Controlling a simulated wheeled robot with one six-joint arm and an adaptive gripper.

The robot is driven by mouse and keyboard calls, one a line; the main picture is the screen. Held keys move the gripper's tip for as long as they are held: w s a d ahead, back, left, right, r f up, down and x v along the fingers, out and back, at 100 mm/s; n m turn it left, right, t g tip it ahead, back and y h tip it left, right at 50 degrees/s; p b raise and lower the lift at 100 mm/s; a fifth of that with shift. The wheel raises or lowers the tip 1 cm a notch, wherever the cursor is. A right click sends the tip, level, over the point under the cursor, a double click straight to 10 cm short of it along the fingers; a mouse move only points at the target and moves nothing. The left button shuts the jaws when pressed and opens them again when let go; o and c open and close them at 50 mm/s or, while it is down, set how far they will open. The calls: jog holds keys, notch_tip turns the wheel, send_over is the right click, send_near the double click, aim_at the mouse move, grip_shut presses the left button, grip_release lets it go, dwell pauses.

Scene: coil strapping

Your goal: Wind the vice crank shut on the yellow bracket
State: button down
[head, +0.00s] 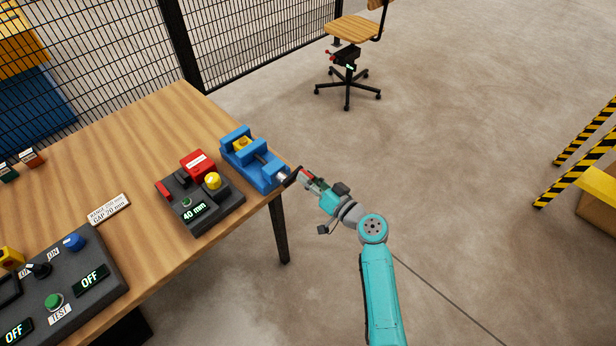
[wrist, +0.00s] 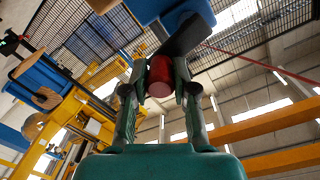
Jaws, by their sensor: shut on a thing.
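The blue vice (head: 262,172) sits at the right edge of the wooden table. The yellow bracket (head: 242,143) is between its jaws; I cannot tell whether both jaws touch it. The crank's dark arm (head: 293,175) is at the vice's right end, past the table edge. My gripper (head: 309,180) is beside it and shut on the crank's red handle. In the wrist view, the red handle (wrist: 159,76) is between the two fingers of my gripper (wrist: 160,88). The dark crank arm (wrist: 186,38) leads up from it towards a blue part of the vice.
A dark control box (head: 210,221) with a yellow knob and a display reading 40 mm stands left of the vice. A larger panel (head: 100,250) with OFF displays is at the lower left. A chair (head: 352,30) stands beyond.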

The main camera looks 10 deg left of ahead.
jog(key=m, duration=0.1)
jog(key=f+m, duration=0.1)
jog(key=m, duration=0.1)
jog(key=shift+d+f, duration=0.1)
jog(key=shift+s+a+f+m+g, duration=0.15)
jog(key=shift+f+m, duration=0.4)
jog(key=shift+m, duration=0.95)
jog(key=shift+s+a+f+m+g, duration=0.1)
jog(key=shift+s+a+f+m, duration=0.3)
jog(key=shift+m, duration=1.1)
jog(key=shift+s+f+m+g, duration=0.1)
jog(key=shift+f+m, duration=0.6)
jog(key=shift+m, duration=0.8)
jog(key=c, duration=0.9)
grip_release()
